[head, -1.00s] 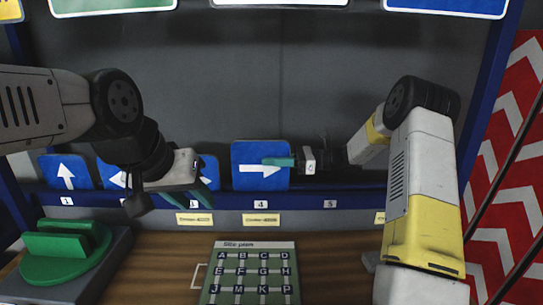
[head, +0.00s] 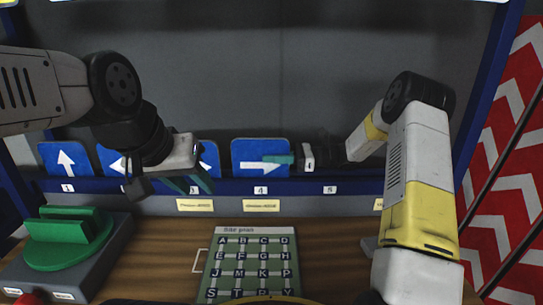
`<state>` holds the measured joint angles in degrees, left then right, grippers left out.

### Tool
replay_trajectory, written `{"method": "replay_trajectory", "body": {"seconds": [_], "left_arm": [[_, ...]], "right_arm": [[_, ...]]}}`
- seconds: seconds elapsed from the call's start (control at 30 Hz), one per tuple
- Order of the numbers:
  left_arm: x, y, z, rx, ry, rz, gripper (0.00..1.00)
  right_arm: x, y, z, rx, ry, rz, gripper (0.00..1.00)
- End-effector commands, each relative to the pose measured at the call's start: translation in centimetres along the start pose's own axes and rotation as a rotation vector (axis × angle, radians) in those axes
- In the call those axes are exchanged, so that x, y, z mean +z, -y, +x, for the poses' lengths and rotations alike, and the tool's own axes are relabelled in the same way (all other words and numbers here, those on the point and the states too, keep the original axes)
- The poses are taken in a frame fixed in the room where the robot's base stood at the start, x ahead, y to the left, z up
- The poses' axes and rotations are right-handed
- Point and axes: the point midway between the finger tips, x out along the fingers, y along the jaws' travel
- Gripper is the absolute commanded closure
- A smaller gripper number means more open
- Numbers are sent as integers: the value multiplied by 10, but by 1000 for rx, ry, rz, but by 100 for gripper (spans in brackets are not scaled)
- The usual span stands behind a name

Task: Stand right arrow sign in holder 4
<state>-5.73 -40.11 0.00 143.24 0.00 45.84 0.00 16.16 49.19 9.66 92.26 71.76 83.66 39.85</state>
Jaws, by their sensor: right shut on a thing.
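The right arrow sign (head: 246,153) is a blue square plate with a white arrow pointing right. In the head view it stands upright at holder 4 (head: 260,190), behind the numbered blue rail. My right gripper (head: 284,160) reaches in from the right and is shut on the sign's right part, its green fingertip over the arrowhead. Whether the sign's lower edge is seated in the slot is hidden by the rail. My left gripper (head: 190,184) hangs in front of the rail near holder 3, empty, its two green fingers apart.
An up arrow sign (head: 66,159) stands at holder 1, with a left arrow sign (head: 107,158) and another blue sign (head: 209,157) beside it. Holder 5 (head: 329,190) is empty. A lettered board (head: 251,265) lies on the wooden table; a green stand (head: 68,239) is at left.

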Motion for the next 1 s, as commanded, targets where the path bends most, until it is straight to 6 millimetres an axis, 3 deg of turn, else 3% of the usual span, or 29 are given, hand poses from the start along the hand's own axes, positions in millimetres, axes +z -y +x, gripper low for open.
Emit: {"method": "replay_trajectory", "body": {"seconds": [0.37, 0.4, 0.5, 0.83, 1.0], "left_arm": [[0, 0, 0, 0, 0, 0, 64], [0, 0, 0, 0, 0, 0, 64], [0, 0, 0, 0, 0, 0, 64], [0, 0, 0, 0, 0, 0, 64], [0, 0, 0, 0, 0, 0, 64]], "right_arm": [[-7, 0, 0, 0, 2, -1, 100], [-6, 0, 0, 0, 1, -1, 80], [-6, 0, 0, 0, 1, -1, 60], [-8, 0, -2, -1, -1, 1, 60], [-8, 1, -22, -3, -1, 1, 60]]}}
